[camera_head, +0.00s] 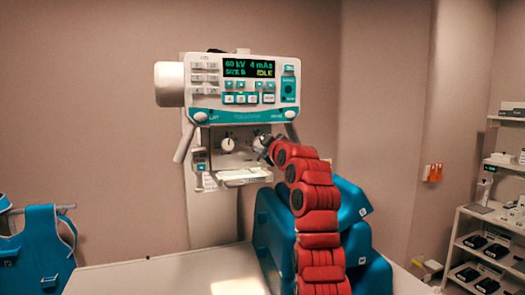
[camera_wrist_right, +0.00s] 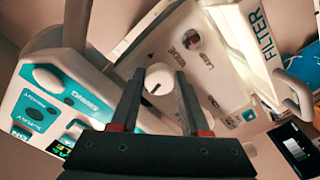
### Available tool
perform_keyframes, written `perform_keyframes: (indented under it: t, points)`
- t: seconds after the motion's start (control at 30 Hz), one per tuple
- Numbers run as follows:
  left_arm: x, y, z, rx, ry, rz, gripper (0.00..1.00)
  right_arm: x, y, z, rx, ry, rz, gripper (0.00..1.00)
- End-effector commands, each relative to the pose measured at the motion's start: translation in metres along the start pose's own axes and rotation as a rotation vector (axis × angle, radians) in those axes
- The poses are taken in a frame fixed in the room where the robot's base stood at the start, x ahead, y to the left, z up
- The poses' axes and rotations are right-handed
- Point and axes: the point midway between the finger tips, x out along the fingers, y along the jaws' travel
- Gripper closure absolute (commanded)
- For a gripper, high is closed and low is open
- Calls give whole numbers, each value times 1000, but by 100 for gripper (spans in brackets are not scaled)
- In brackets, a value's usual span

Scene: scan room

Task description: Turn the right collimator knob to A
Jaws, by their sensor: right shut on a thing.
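The x-ray unit's collimator panel (camera_head: 240,158) hangs below its control head on the wall, with two round white knobs. The left knob (camera_head: 228,144) is clear. My right gripper (camera_head: 264,142) reaches the right knob, which it largely covers in the head view. In the right wrist view the white right knob (camera_wrist_right: 159,80) sits between the two fingers of my right gripper (camera_wrist_right: 158,84), which are shut on it. A short dark mark shows on the knob's face. The letters around it are not readable. My left gripper is out of view.
The control head's screen (camera_head: 248,68) reads 60 kV, 4 mAs and IDLE. Two handles flank the panel. A blue padded chair-like object (camera_head: 270,225) stands under my right arm. A blue apron (camera_head: 40,240) hangs at left; shelves (camera_head: 490,245) stand at right.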

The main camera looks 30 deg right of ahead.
Motion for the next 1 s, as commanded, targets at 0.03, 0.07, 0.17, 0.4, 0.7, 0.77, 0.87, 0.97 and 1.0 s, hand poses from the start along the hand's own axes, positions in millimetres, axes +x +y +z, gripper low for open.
perform_keyframes:
  t: [0.03, 0.07, 0.17, 0.4, 0.7, 0.77, 0.87, 0.97, 1.0]
  points:
    - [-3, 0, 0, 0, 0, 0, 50, 0, -1, 0, -17, 1, -1, 100]
    - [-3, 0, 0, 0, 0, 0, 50, 0, -1, 0, -27, 2, -1, 100]
    - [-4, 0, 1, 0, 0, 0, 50, 0, 0, -1, -53, 2, 0, 100]
    - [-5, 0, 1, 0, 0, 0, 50, 0, 0, -1, -77, 3, 0, 100]
    - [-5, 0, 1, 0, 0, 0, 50, 0, 0, -1, -77, 2, 0, 100]
    - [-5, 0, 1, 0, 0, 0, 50, 0, 0, -1, -77, 2, 0, 44]
    - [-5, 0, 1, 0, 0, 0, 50, 0, 0, -1, -76, 2, 0, 26]
    - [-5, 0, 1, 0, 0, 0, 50, 0, 0, -1, -76, 1, 0, 24]
    - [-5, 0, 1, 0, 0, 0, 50, 0, 0, -1, -76, 1, 0, 24]
